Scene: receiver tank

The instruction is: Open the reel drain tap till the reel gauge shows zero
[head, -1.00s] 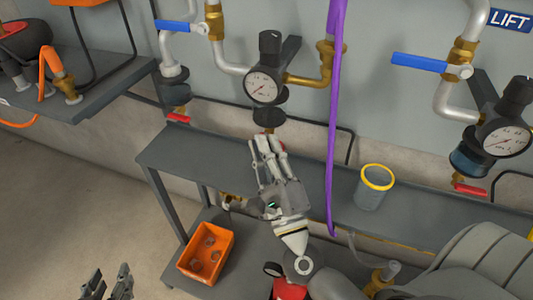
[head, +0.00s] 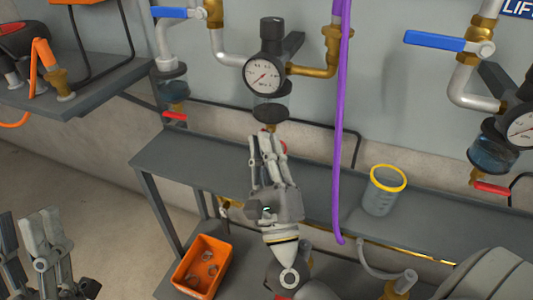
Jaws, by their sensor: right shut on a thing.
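The middle gauge (head: 264,76) has a white dial; its exact reading is too small to tell. Below it hang a dark clear bowl (head: 270,108) and a brass drain outlet. My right gripper (head: 266,138) reaches up under that outlet and is shut on the red tap handle, which is mostly hidden behind the fingers. I cannot read a label naming this gauge as the reel one. My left gripper (head: 28,222) is at the lower left, fingers apart and empty, away from the taps.
A yellow-rimmed clear cup (head: 384,192) stands on the grey shelf (head: 200,158). A purple hose (head: 339,150) hangs right of my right gripper. Other red taps are at left (head: 175,116) and right (head: 490,187). An orange bin (head: 203,268) sits below.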

